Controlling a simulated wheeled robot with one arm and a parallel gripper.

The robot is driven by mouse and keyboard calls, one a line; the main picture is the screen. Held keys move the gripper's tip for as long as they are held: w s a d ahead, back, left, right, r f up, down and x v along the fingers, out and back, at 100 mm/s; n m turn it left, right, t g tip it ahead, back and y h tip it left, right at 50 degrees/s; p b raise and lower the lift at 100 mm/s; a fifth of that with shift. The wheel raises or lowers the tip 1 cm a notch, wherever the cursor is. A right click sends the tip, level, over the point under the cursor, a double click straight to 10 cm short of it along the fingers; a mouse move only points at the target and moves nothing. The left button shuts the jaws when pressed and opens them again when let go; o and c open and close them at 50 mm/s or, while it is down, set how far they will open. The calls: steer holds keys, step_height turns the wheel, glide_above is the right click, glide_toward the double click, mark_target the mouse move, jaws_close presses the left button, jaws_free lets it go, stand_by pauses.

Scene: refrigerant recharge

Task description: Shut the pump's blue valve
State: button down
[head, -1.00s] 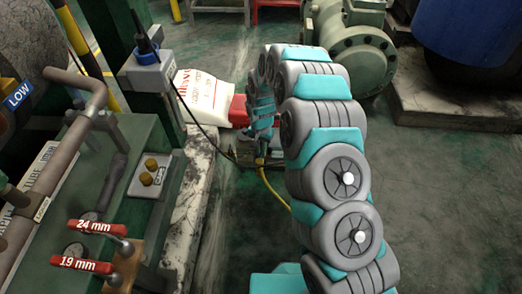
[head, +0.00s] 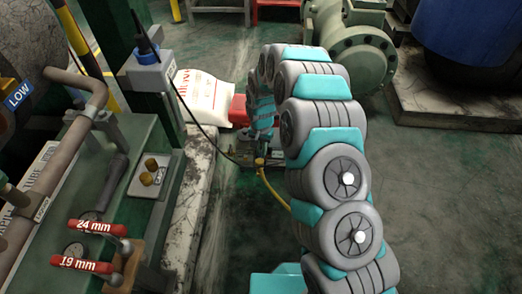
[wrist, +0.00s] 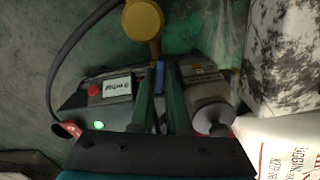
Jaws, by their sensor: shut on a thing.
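The pump (wrist: 110,92) is on the floor in the wrist view, with a grey body, a red button and a green light. Its blue valve (wrist: 160,74) shows as a small blue piece between my fingertips. My gripper (wrist: 161,84) points at the pump and its two green fingers are closed on the blue valve. Most of the valve is hidden by the fingers. In the head view the pump (head: 240,156) is small and partly hidden behind my wrist and arm.
A yellow fitting (wrist: 143,20) is just beyond the fingertips, and a yellow hose (head: 275,192) runs from the pump. A white bag (head: 203,97) and a red object (head: 238,111) are close by.

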steer(key=shift+r+m+p, duration=0.1)
steer(key=shift+m+p, duration=0.2)
steer(key=shift+m, duration=1.2)
steer(key=shift+m, duration=1.5)
